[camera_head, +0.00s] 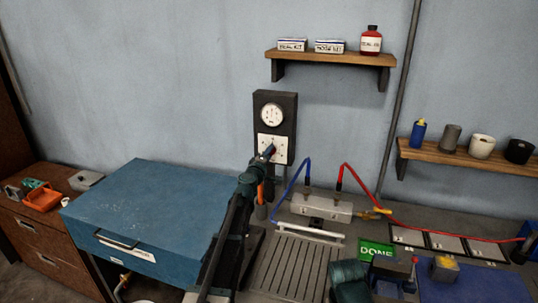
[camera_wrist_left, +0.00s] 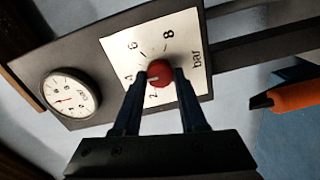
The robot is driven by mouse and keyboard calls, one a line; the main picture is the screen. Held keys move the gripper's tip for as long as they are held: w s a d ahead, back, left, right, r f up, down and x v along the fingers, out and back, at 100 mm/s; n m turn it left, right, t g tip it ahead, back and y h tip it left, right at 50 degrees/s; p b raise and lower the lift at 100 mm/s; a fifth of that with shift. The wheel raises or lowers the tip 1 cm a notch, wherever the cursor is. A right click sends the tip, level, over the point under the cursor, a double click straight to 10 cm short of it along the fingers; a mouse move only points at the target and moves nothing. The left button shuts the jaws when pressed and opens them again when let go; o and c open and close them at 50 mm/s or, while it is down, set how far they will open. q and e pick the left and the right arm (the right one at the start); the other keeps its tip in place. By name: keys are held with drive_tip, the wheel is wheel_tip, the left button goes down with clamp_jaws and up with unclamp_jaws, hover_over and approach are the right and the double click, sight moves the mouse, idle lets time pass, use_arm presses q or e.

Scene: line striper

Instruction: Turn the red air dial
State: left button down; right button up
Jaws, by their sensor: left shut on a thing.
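The red air dial (camera_wrist_left: 160,73) sits on a white scale plate (camera_wrist_left: 180,40) marked with numbers and "bar" in the left wrist view. Its white pointer mark faces the lower left in that view, near the 2 and 4. My left gripper (camera_wrist_left: 158,80) is shut on the dial, one finger on each side. In the head view, my left gripper (camera_head: 266,153) reaches the dark wall panel (camera_head: 290,103) and mostly covers the dial. A round white gauge (camera_head: 271,115) is above the plate. My right gripper (camera_head: 395,273) seems to show low in the head view, its jaws unclear.
A blue cabinet (camera_head: 165,210) stands left of my left arm. Blue (camera_head: 293,177) and red (camera_head: 360,184) hoses rise from a grey block (camera_head: 320,207) on the bench. A shelf (camera_head: 330,57) hangs above right. An orange-handled object (camera_wrist_left: 293,97) is near the gripper.

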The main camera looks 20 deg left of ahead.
use_arm(q)
drive_tip(key=m, duration=1.1)
drive_tip(key=shift+s+d, duration=0.1)
drive_tip(key=shift+d, duration=0.05)
drive_tip(key=shift+m, duration=0.3)
drive_tip(key=shift+c, duration=2.2)
unclamp_jaws()
drive_tip(key=s, duration=1.3)
drive_tip(key=shift+s+a, duration=0.3)
drive_tip(key=shift+s, duration=0.05)
drive_tip(key=shift+d, duration=0.1)
